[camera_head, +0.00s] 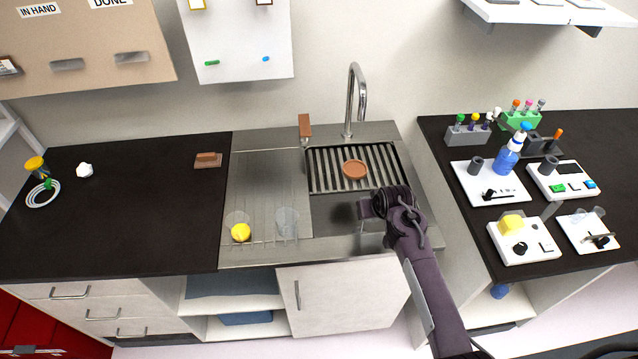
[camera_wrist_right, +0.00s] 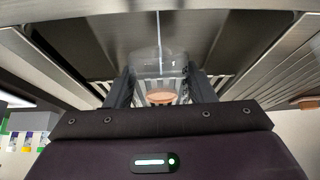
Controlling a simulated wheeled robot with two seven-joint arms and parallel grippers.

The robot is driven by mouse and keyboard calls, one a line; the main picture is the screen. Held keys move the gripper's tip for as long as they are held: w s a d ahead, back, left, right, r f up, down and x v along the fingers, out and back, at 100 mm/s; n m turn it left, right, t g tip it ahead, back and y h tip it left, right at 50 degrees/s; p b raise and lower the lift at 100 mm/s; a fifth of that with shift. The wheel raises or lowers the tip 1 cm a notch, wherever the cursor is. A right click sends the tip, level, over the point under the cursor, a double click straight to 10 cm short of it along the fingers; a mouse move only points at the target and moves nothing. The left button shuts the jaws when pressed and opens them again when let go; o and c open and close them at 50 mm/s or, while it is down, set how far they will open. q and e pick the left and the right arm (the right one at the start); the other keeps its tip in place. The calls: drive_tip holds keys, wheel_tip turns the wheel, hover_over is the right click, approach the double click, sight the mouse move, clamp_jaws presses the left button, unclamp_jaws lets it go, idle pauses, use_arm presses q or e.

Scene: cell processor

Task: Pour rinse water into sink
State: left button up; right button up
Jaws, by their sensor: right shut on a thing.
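The sink (camera_head: 330,215) is a steel basin with a slatted rack (camera_head: 325,170) across its back part. My right gripper (camera_head: 368,208) is over the front right part of the basin. In the right wrist view, my right gripper (camera_wrist_right: 158,88) is shut on a clear glass beaker (camera_wrist_right: 160,62), between its two dark fingers. The beaker is hard to make out in the head view, and I cannot tell its tilt or water level. A round brown disc (camera_head: 355,169) lies on the rack; a brown disc shows through the glass (camera_wrist_right: 160,97). My left gripper is not in view.
On the drainboard (camera_head: 265,180) stand a clear glass (camera_head: 287,222) and another holding a yellow ball (camera_head: 240,232). The tall faucet (camera_head: 351,95) rises behind the basin. The right counter is crowded with tube racks and a blue bottle (camera_head: 508,155). The left counter (camera_head: 130,210) is mostly clear.

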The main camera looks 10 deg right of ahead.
drive_tip(key=shift+w+f, duration=0.15)
drive_tip(key=shift+f+t+b, duration=0.25)
drive_tip(key=shift+t+b, duration=0.05)
drive_tip(key=t+b, duration=0.4)
drive_tip(key=shift+f+t+b, duration=0.2)
drive_tip(key=shift+t+b, duration=0.1)
drive_tip(key=shift+b, duration=0.1)
drive_tip(key=shift+w+r, duration=0.1)
drive_tip(key=shift+r, duration=0.1)
drive_tip(key=shift+w+r+t, duration=0.15)
drive_tip(key=shift+t, duration=0.15)
drive_tip(key=shift+b, duration=0.3)
drive_tip(key=t+b, duration=0.1)
drive_tip(key=b, duration=0.1)
drive_tip(key=f+t+b, duration=0.1)
drive_tip(key=b, duration=0.2)
drive_tip(key=w+t+b, duration=0.1)
drive_tip(key=b, duration=0.2)
drive_tip(key=shift+f+t, duration=0.4)
drive_tip(key=shift+r+b, duration=0.15)
drive_tip(key=shift+b, duration=0.2)
drive_tip(key=shift+r+t, duration=0.3)
drive_tip(key=shift+r, duration=0.15)
